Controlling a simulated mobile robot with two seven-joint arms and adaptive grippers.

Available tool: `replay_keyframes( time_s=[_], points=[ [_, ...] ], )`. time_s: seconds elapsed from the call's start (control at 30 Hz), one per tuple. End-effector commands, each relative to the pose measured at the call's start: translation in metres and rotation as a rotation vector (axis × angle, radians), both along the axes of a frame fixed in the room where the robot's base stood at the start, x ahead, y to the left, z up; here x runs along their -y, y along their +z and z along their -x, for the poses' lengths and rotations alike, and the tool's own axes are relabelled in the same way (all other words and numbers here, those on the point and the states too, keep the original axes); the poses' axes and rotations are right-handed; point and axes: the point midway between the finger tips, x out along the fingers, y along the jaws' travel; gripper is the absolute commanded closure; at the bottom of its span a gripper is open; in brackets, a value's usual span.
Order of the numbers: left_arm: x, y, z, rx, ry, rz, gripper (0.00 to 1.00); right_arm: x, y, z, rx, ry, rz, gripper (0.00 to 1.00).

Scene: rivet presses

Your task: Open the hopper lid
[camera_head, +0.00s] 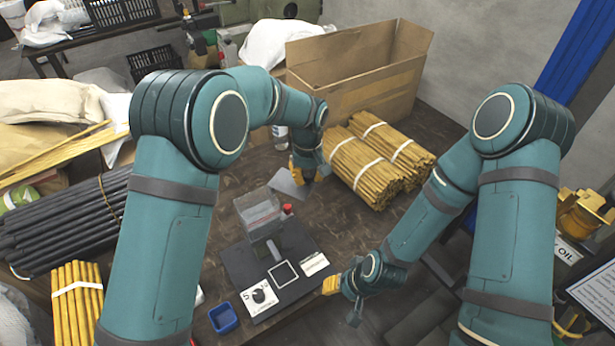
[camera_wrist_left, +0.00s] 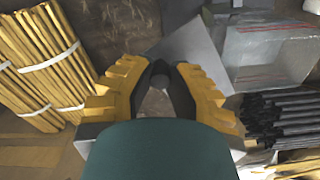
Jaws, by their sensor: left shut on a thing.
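The press (camera_head: 280,262) is a dark flat machine on the table, with a clear boxy hopper (camera_head: 258,212) at its back. The grey hopper lid (camera_head: 288,186) stands tilted at the hopper's far right side, and the hopper's top looks uncovered. My left gripper (camera_head: 303,172) is at the lid. In the left wrist view its yellow fingers are closed around a small dark knob (camera_wrist_left: 160,80), with the grey lid plate (camera_wrist_left: 195,48) behind it and the clear hopper (camera_wrist_left: 265,55) to the right. My right gripper (camera_head: 340,292) hangs at the table's front right edge; its fingers are too unclear to judge.
Yellow stick bundles (camera_head: 378,160) lie right of the left gripper, before an open cardboard box (camera_head: 360,75). A blue tray (camera_head: 223,318) sits left of the press. Dark rods (camera_head: 60,225) lie at left. Bare tabletop (camera_head: 345,225) shows right of the press.

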Motion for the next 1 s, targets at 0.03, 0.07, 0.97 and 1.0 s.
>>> replay_keyframes(
  time_s=[0.03,0.07,0.97,1.0],
  points=[
    [0.000,-0.001,0.000,-0.001,0.002,-0.001,1.00,0.000,0.000,0.000,0.000,0.000,0.000,0.53],
    [0.000,-0.001,0.000,-0.001,0.002,-0.001,1.00,0.000,0.000,0.000,0.000,0.000,0.000,0.53],
    [0.001,0.018,-0.001,0.002,0.001,0.001,0.48,0.000,0.000,0.000,0.000,0.000,0.000,0.53],
    [0.001,0.025,-0.001,0.003,0.001,0.001,0.48,0.000,0.000,0.000,0.000,0.000,0.000,0.53]
  ],
)
